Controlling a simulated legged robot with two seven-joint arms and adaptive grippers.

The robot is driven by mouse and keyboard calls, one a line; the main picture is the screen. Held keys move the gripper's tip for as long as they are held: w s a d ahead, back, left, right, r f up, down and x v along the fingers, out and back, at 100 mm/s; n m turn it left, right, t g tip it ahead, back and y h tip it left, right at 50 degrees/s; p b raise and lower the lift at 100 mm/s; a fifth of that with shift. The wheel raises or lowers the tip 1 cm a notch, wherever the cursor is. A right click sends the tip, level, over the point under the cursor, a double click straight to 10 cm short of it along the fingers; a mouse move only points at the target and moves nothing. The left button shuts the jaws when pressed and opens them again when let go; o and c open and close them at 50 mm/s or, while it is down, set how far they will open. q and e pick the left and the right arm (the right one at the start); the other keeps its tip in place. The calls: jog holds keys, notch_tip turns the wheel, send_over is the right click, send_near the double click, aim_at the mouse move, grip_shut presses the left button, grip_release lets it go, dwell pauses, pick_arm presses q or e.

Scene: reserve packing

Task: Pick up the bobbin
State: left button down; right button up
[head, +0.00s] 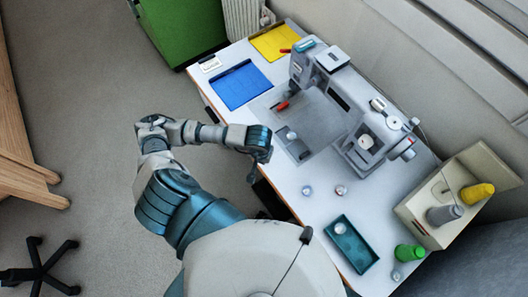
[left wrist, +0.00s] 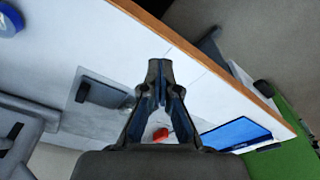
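Two small round bobbin-like things, one pale bluish (head: 307,190) and one with a reddish middle (head: 341,190), lie on the white table in front of the sewing machine. I cannot tell which is the bobbin. A round blue thing (left wrist: 9,19) is cut off at the top left corner of the left wrist view; it may be one of them. My left gripper (head: 264,157) is over the table's near edge, left of both and apart from them. In the left wrist view its fingertips (left wrist: 160,72) are together with nothing visible between them. My right gripper is in neither view.
The grey sewing machine (head: 345,95) stands at the back. A teal tray (head: 334,239), a green spool (head: 408,252) and a beige thread stand (head: 425,215) are to the right. Blue (head: 240,85) and yellow (head: 274,42) mats lie at the far end. A red-handled thing (left wrist: 161,134) lies below the fingers.

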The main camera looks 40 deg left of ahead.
pick_arm(q)
jog(key=shift+c, duration=1.9)
grip_release()
